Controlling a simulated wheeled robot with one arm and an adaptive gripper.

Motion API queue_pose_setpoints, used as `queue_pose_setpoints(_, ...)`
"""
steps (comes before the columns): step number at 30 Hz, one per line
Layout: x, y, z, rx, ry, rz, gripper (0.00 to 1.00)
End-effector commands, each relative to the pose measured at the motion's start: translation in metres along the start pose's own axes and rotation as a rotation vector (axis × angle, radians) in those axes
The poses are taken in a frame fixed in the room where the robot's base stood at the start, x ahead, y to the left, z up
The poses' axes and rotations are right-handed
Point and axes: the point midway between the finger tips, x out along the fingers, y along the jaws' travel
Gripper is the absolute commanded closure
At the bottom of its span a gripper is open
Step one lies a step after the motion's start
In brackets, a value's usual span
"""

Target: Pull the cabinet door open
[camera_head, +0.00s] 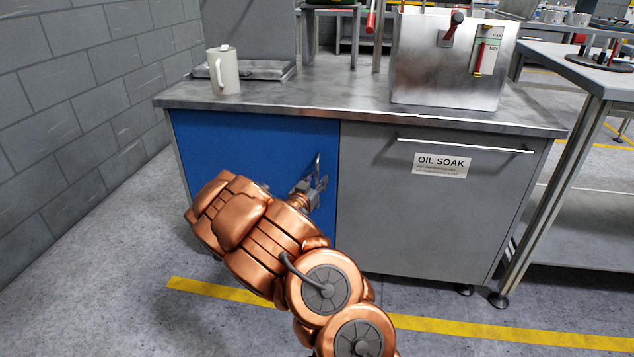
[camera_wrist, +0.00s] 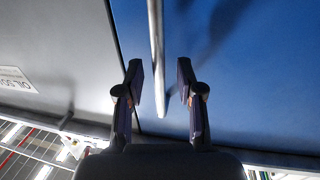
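The blue cabinet door (camera_head: 235,145) is shut, flush with the front of the metal cabinet. Its slim upright handle (camera_head: 318,163) sits near the door's right edge. My gripper (camera_head: 315,183) is at the handle in the head view. In the wrist view, the handle (camera_wrist: 156,55) runs down between the two fingertips of my open gripper (camera_wrist: 159,82), with a gap on each side. The blue door (camera_wrist: 235,75) fills the right of that view. My arm hides the lower part of the door in the head view.
A grey panel marked OIL SOAK (camera_head: 442,165) with a horizontal bar (camera_head: 465,146) is right of the door. A white mug (camera_head: 223,70) and a metal tank (camera_head: 450,65) stand on the worktop (camera_head: 320,108). A block wall (camera_head: 75,90) is at left.

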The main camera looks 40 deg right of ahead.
Motion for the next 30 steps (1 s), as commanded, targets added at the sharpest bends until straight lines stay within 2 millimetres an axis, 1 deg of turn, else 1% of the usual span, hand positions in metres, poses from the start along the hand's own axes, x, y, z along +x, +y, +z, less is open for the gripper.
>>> queue_pose_setpoints(4, 0.0059, 0.0006, 0.0008, -0.001, -0.001, 0.000, 0.63)
queue_pose_setpoints(14, 0.0073, 0.0004, 0.0004, -0.002, -0.002, 0.000, 0.63)
queue_pose_setpoints(17, 0.0073, 0.0005, 0.0004, -0.002, -0.001, 0.000, 0.71)
queue_pose_setpoints(25, 0.0072, 0.0005, 0.0003, -0.002, -0.001, 0.000, 0.99)
queue_pose_setpoints(30, 0.0072, 0.0005, 0.0004, -0.002, -0.001, 0.000, 1.00)
